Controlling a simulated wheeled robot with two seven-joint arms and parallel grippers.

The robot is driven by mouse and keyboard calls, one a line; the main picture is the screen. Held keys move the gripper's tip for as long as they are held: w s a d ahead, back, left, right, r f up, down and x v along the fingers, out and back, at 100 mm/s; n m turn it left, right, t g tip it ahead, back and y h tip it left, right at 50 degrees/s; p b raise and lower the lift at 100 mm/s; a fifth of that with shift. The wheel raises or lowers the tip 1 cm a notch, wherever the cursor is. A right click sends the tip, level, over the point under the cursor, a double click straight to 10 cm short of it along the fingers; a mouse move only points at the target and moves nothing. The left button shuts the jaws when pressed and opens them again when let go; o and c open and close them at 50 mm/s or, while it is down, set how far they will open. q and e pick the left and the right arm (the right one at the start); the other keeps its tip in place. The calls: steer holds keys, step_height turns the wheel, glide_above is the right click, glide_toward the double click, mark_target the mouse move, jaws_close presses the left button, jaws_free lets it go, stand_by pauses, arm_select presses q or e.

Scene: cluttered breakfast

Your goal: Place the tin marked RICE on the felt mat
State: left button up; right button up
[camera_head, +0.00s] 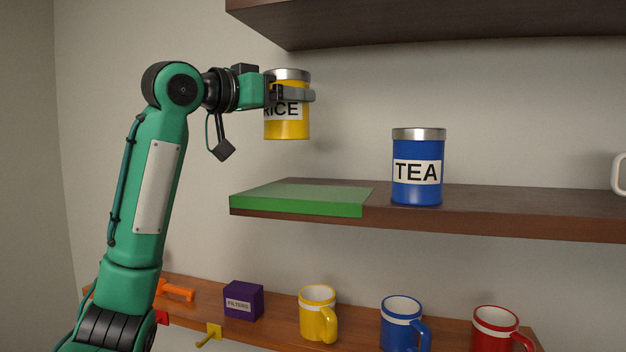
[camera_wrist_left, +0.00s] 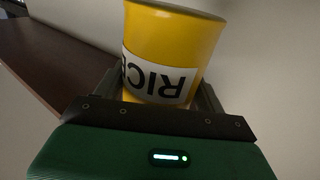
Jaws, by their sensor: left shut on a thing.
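The yellow tin marked RICE (camera_head: 288,125) has a silver lid and is upright in the air, above and behind the green felt mat's left part as seen in the head view. My left gripper (camera_head: 300,95) is shut around its upper part. In the left wrist view the tin (camera_wrist_left: 170,45) shows upside down between the fingers, its label partly hidden. The green felt mat (camera_head: 300,198) lies bare at the left end of the middle shelf. A clear gap shows between tin and mat. My right gripper is not in view.
A blue TEA tin (camera_head: 417,185) stands on the middle shelf (camera_head: 500,212), right of the mat. An upper shelf (camera_head: 420,22) overhangs at the top. Below, a lower shelf holds a purple FILTERS box (camera_head: 243,300) and yellow (camera_head: 318,315), blue (camera_head: 400,325) and red (camera_head: 496,330) mugs.

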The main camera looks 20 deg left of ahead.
mark_target(284, 132)
arm_select(q)
step_height(284, 132, down, 4)
steer(key=shift+a+f+p, duration=0.15)
steer(key=shift+f+p, duration=0.1)
steer(key=shift+p, duration=0.4)
steer(key=shift+f, duration=0.75)
step_height(284, 132, down, 3)
steer(key=shift+r+p, duration=0.15)
steer(key=shift+p, duration=0.5)
steer(key=shift+f, duration=0.4)
steer(key=shift+f, duration=0.15)
steer(key=o, duration=1)
